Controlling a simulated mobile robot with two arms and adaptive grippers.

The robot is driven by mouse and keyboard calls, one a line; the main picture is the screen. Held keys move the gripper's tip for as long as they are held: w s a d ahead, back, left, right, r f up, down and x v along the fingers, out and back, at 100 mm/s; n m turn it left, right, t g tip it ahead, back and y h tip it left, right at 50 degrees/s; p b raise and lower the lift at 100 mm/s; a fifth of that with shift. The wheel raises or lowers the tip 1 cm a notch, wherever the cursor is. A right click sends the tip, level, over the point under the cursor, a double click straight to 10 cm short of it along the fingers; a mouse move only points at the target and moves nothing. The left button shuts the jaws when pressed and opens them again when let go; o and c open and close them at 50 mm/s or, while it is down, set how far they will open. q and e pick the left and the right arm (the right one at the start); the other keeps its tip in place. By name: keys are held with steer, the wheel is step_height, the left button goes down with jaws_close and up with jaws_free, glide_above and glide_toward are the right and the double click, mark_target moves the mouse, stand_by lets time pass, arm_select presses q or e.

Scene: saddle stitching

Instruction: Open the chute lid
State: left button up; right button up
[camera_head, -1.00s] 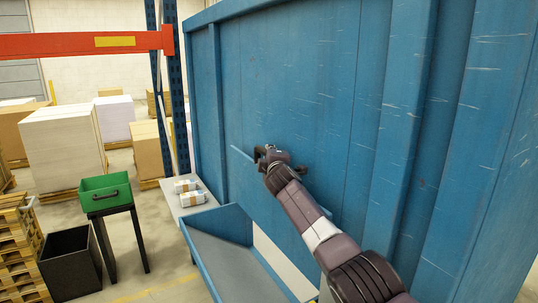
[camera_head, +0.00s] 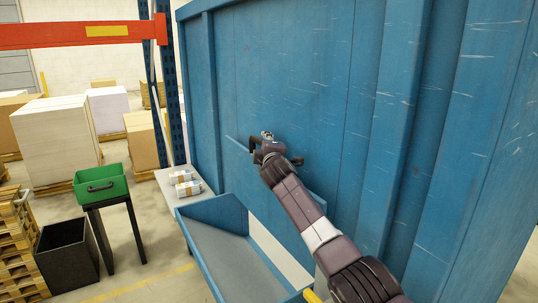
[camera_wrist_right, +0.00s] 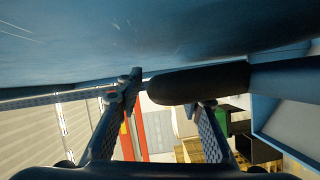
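The chute lid (camera_head: 237,144) is a thin blue panel edge on the tall blue machine wall, above the blue chute (camera_head: 222,250). Most of the lid is hidden behind my right arm. My right gripper (camera_head: 257,147) is at the lid's edge. In the right wrist view a black cylindrical handle (camera_wrist_right: 195,83) runs across in front of my right gripper (camera_wrist_right: 170,95). The two fingers are spread apart, one near the handle's left end and one partly behind its middle; I cannot tell whether they touch it. My left gripper is out of view.
A small grey table (camera_head: 172,183) with wrapped bundles (camera_head: 184,182) stands left of the chute. A green bin (camera_head: 101,187) on a black stand, a black box (camera_head: 68,257) and pallets (camera_head: 17,260) are further left. Blue wall ribs (camera_head: 405,130) rise right of my arm.

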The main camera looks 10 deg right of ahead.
steer(key=s, duration=1)
steer(key=shift+s+a+r, duration=0.15)
steer(key=shift+a+r, duration=0.05)
steer(key=shift+r, duration=0.15)
steer(key=shift+f, duration=0.1)
